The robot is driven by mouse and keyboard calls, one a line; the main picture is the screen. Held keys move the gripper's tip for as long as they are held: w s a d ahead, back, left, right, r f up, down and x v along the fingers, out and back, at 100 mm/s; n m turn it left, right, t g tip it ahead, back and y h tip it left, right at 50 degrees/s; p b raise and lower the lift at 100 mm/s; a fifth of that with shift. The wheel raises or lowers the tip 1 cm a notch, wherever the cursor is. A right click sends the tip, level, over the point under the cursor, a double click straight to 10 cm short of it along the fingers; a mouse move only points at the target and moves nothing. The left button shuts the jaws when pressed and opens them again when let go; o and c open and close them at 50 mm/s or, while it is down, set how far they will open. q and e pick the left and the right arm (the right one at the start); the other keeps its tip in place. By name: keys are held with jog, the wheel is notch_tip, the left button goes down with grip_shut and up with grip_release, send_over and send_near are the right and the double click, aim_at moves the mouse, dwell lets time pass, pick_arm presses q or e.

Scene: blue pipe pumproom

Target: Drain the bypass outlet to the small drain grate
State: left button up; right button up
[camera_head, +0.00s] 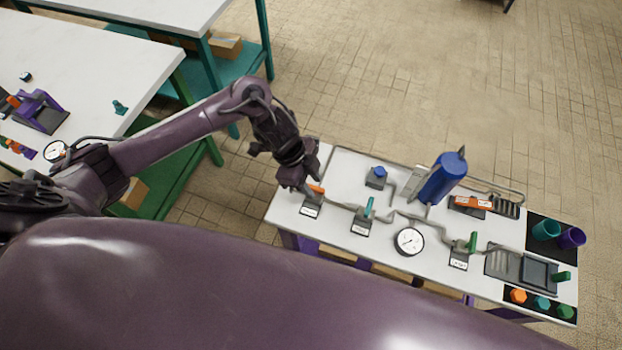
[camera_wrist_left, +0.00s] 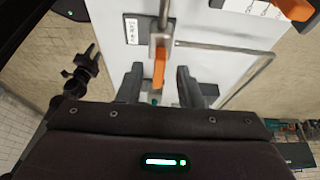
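On the white bench (camera_head: 345,168), a line of grey pipe carries valves with an orange handle (camera_head: 316,190), a teal handle (camera_head: 368,207) and a green handle (camera_head: 472,242). My left gripper (camera_head: 303,184) is at the orange-handled valve at the bench's left end. In the left wrist view its fingers (camera_wrist_left: 158,82) are apart, with the orange handle (camera_wrist_left: 159,66) between them; contact cannot be told. A smaller slatted grate (camera_head: 508,208) lies at the back right and a larger one (camera_head: 502,263) at the front right. The labels are too small to read. My right gripper is not in view.
A blue tank (camera_head: 441,180), a blue knob (camera_head: 380,171), a round gauge (camera_head: 409,241) and an orange labelled block (camera_head: 470,204) stand on the bench. Teal (camera_head: 546,229) and purple (camera_head: 571,237) cups are at the right end. Another white table (camera_head: 75,75) stands left.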

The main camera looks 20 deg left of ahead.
pick_arm(q)
grip_shut()
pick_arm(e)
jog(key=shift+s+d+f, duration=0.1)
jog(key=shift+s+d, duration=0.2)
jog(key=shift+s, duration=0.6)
